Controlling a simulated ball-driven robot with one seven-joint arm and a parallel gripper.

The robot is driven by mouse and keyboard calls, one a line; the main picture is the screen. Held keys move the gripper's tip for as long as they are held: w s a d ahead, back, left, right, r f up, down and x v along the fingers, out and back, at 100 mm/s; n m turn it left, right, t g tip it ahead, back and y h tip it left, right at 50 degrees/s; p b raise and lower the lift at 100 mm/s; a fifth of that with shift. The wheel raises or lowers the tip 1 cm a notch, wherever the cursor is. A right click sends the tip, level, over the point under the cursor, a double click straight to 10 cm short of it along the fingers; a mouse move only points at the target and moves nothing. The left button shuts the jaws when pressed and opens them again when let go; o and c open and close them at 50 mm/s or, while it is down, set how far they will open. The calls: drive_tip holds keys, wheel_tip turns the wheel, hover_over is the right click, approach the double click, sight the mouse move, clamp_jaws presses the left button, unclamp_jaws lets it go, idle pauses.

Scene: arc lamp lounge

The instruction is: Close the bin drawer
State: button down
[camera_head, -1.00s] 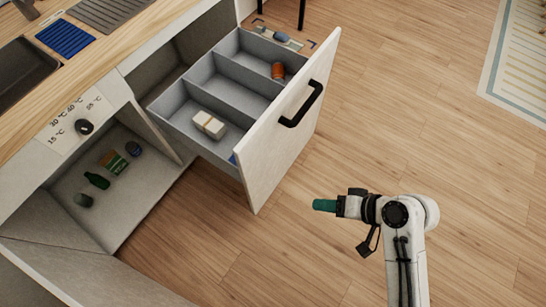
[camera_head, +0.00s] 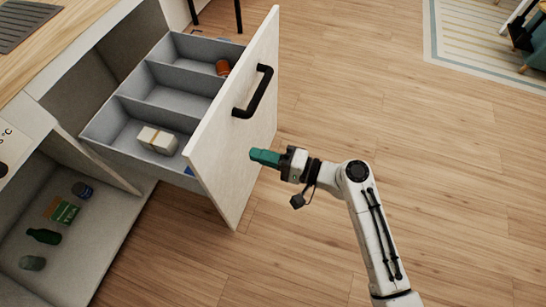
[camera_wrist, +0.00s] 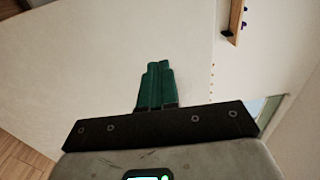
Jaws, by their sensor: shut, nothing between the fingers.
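The bin drawer (camera_head: 240,165) stands pulled out from the cabinet, with a pale front panel and a black bar handle (camera_head: 254,93). Its grey inside has several compartments. A white box with a tan band (camera_head: 158,140) lies in the nearest visible compartment, and an orange-brown can (camera_head: 223,68) lies in the far one. My gripper (camera_head: 254,157), with green fingers, is shut and empty. It points at the outer face of the front panel, below the handle. I cannot tell whether the tips touch the panel. In the wrist view the green fingers (camera_wrist: 156,85) face a broad pale surface.
An open lower cabinet left of the drawer holds a green bottle (camera_head: 44,236), a green carton (camera_head: 61,211) and jars. The wooden floor (camera_head: 400,130) to the right is clear up to a striped rug (camera_head: 480,40).

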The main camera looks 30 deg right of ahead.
sight(218, 143)
drive_tip(key=x, duration=0.8)
drive_tip(key=shift+w+a+f, duration=0.1)
drive_tip(key=shift+w+a, duration=0.05)
